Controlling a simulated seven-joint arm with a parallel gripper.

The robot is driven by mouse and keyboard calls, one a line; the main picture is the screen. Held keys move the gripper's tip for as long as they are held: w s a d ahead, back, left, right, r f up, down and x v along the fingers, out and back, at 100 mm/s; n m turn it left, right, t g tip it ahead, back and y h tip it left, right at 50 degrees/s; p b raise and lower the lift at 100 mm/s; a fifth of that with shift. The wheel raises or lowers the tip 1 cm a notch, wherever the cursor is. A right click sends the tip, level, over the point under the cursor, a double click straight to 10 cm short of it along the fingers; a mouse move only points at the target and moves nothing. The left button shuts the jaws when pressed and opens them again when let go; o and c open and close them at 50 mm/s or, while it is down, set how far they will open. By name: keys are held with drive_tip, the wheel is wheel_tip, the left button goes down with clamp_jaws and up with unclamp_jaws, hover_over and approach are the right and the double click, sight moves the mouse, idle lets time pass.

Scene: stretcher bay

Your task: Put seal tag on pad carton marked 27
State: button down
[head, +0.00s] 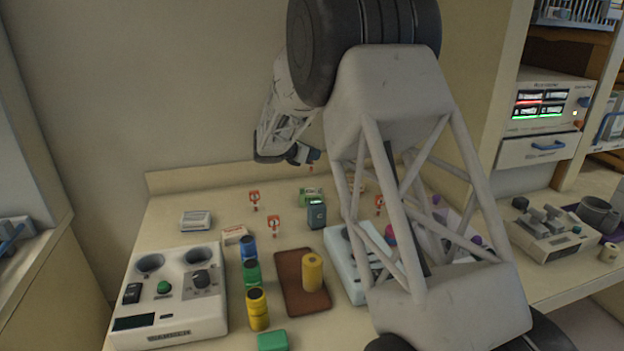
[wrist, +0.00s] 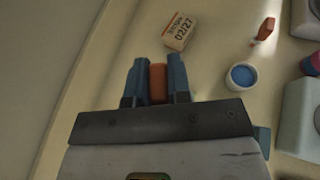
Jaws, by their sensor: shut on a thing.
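My gripper (wrist: 157,78) is shut on an orange-brown piece, seemingly the seal tag (wrist: 157,85), between its blue fingers. In the head view my gripper (head: 308,160) hangs near the back wall, with a small reddish bit at its tip. In the wrist view the pad carton marked 02/27 (wrist: 180,31), white with an orange band, lies just beyond the fingertips, slightly right. It looks apart from the held piece. I cannot tell which carton this is in the head view.
Red-and-white upright markers (head: 254,200) stand on the table. A blue-topped cup (wrist: 241,76) is right of the fingers.

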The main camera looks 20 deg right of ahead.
drive_tip(key=shift+f, duration=1.35)
drive_tip(key=shift+f, duration=2.5)
drive_tip(key=shift+f, duration=0.1)
drive_tip(key=c, duration=1.1)
unclamp_jaws()
drive_tip(key=shift+o, duration=0.2)
drive_tip(key=shift+a+r, duration=0.15)
drive_tip(key=shift+r, duration=0.05)
drive_tip(key=v, duration=1.1)
drive_tip(key=shift+s+a, duration=0.25)
